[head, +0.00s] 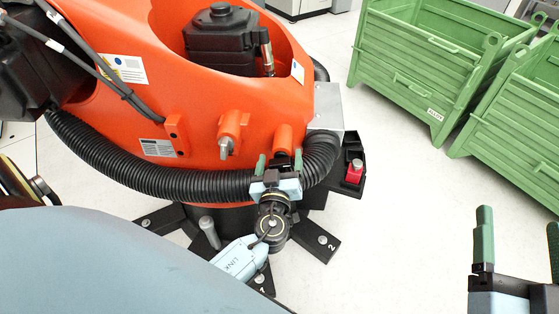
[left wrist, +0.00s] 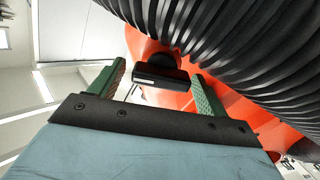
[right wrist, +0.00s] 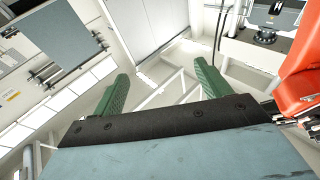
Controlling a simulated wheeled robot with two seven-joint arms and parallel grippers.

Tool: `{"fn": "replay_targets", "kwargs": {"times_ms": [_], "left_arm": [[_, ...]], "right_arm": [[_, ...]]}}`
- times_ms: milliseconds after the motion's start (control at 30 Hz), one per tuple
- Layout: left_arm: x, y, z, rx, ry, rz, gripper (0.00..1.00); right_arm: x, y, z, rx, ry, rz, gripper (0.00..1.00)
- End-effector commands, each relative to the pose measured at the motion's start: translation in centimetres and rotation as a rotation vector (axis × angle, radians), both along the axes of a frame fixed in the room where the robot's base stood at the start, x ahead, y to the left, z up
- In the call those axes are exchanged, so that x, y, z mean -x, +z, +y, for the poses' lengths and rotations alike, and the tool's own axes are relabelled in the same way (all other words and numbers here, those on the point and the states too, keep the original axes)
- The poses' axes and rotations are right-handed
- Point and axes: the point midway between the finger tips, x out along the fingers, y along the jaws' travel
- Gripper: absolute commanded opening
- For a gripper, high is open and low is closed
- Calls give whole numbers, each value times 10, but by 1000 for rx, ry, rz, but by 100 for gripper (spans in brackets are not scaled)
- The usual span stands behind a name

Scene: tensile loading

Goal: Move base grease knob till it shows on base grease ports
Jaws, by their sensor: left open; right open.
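A large orange robot base (head: 200,100) fills the upper middle of the head view. My left gripper (head: 280,162) is open in front of it, beside a ribbed black hose. In the left wrist view, a black block-like part (left wrist: 160,78) sits against the orange body, between and beyond my open green fingers (left wrist: 160,88). I cannot tell whether this is the grease knob, and no contact shows. No grease port can be picked out with certainty. My right gripper (head: 519,240) is open and empty at the lower right; it also shows in the right wrist view (right wrist: 160,85).
The ribbed black hose (head: 150,180) curves across the orange base close to my left gripper. Orange stubs (head: 231,130) stick out above the hose. A red part (head: 354,171) sits on a black bracket to the right. Green crates (head: 430,60) stand behind; the floor between is clear.

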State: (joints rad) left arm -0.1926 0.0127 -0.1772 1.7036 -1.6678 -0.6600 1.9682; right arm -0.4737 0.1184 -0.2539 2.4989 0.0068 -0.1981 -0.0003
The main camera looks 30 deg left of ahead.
Motion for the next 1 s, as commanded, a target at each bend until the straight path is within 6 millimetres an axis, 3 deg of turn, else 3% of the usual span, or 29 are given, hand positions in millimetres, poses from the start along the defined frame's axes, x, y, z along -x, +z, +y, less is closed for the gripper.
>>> {"fn": "replay_targets", "kwargs": {"times_ms": [133, 467, 667, 1000], "left_arm": [[0, 0, 0, 0, 0, 0, 74], [0, 0, 0, 0, 0, 0, 32], [0, 0, 0, -12, 0, 5, 32], [0, -1, -1, -149, 0, 75, 32]], "right_arm": [[0, 0, 0, 0, 0, 0, 76], [0, 0, 0, 0, 0, 0, 76], [1, 1, 0, -5, 1, -15, 76], [15, 34, 2, -85, 14, -263, 76]]}}
